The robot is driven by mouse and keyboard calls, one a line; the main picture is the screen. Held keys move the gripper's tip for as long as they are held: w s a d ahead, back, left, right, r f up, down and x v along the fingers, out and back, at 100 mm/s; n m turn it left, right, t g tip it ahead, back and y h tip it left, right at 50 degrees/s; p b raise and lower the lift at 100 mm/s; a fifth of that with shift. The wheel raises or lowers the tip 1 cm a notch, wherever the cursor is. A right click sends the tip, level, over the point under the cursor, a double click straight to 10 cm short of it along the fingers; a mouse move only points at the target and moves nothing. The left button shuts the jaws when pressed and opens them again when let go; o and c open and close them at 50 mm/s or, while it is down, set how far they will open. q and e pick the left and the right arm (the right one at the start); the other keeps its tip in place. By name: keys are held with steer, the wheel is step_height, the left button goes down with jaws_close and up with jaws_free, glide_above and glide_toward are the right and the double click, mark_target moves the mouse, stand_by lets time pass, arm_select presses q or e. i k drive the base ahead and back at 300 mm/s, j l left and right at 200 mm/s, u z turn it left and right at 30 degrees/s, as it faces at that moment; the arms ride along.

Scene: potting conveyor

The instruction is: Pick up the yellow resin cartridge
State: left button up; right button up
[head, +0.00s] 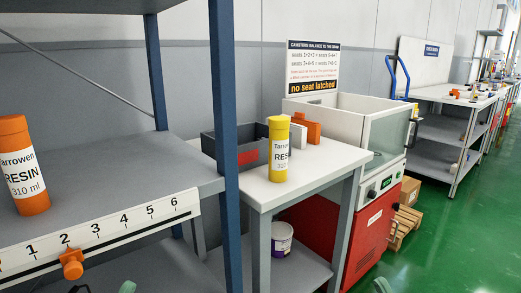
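The yellow resin cartridge (279,150) stands upright on the white tabletop of a grey-legged table (262,196), near the table's left part. Its label reads RESIN 310 and faces me. Nothing is holding it. At the bottom edge, a small green tip (127,287) and a dark piece look like parts of my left gripper, mostly cut off. Another small green tip (382,286) at the bottom right looks like part of my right gripper. Both are far below and apart from the cartridge. Whether they are open or shut does not show.
An orange resin cartridge (22,165) stands on the grey shelf (110,172) at left, which has a numbered strip and blue posts. A dark bin (222,152) and orange block (310,131) stand behind the yellow cartridge. A red-and-white machine (372,215) adjoins the table.

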mark_target(278, 126)
steer(key=i+l+u, duration=0.1)
steer(key=l+u, duration=0.2)
steer(key=u, duration=0.15)
steer(key=l+u, duration=0.3)
steer(key=u, duration=0.15)
steer(key=l+u, duration=0.3)
steer(key=l, duration=0.6)
steer(key=k, duration=0.05)
